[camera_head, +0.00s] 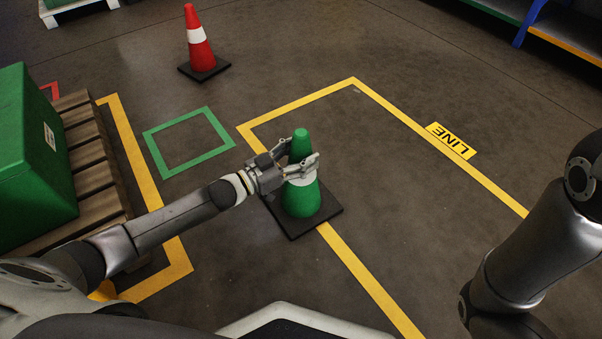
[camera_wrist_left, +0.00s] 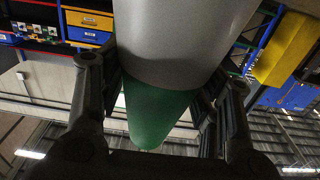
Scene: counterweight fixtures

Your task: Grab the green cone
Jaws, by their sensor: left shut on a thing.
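The green cone (camera_head: 300,201) stands upright on its dark square base on the floor, over the yellow floor line. My left gripper (camera_head: 299,163) reaches in from the left with one finger on each side of the cone's upper part, shut on it around the white band. In the left wrist view the cone (camera_wrist_left: 160,115) fills the space between the two fingers, its pale band close to the camera. My right arm shows at the right edge of the head view, but its gripper is out of view.
A red cone (camera_head: 201,50) with a white band stands at the back. An empty green square outline (camera_head: 204,160) lies left of my gripper. A green crate (camera_head: 30,165) sits on a wooden pallet (camera_head: 95,185) at left. The floor to the right is clear.

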